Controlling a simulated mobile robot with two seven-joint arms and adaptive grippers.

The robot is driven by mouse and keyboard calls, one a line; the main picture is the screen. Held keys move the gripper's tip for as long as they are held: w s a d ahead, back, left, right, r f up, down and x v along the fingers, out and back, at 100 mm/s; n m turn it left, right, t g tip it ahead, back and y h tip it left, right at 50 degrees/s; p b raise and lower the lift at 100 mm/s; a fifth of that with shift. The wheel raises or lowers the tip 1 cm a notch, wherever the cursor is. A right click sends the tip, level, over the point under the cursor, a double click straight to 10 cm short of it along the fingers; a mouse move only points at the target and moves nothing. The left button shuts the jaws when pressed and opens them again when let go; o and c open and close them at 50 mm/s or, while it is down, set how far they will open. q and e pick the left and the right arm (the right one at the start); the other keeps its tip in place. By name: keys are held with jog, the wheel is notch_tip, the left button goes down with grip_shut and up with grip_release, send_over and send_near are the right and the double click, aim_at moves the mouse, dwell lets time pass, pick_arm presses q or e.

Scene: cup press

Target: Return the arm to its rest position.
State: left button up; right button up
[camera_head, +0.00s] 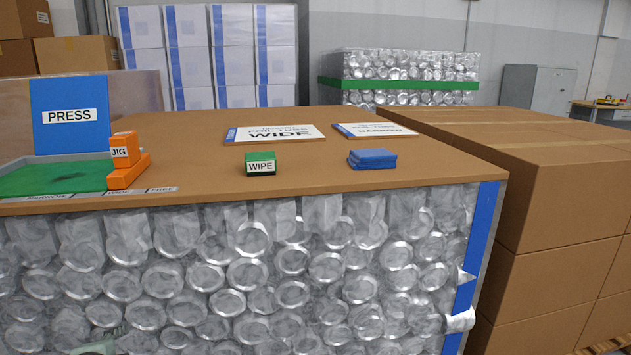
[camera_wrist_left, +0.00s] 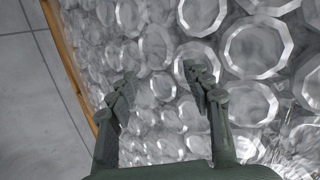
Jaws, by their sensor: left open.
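My left gripper (camera_wrist_left: 160,82) shows in the left wrist view with its two dark fingers spread apart and nothing between them. Behind the fingers is the front of the bench, a wall of clear bundled cups (camera_wrist_left: 255,48). The same cup wall (camera_head: 245,272) shows in the head view below the brown bench top (camera_head: 215,150). In the head view the left gripper cannot be made out; only a small greenish part shows at the bottom left edge. My right gripper is in neither view.
Brown cartons (camera_head: 560,185) stand close on the right. Grey floor (camera_wrist_left: 30,110) is clear.

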pick_arm(q)
jog(key=s+d+f+n+g+h, duration=0.1)
jog(key=s+d+f+n+g, duration=0.2)
jog(key=s+d+f+n, duration=0.3)
jog(key=s+d+f+n+g+h, duration=0.1)
jog(key=s+d+f+n+g, duration=0.3)
jog(key=s+f, duration=1.1)
notch_tip(320, 180, down, 6)
jog(key=shift+s+d+f+n+h, duration=0.15)
jog(key=shift+d+n+h, duration=0.25)
jog(key=shift+d+n, duration=0.75)
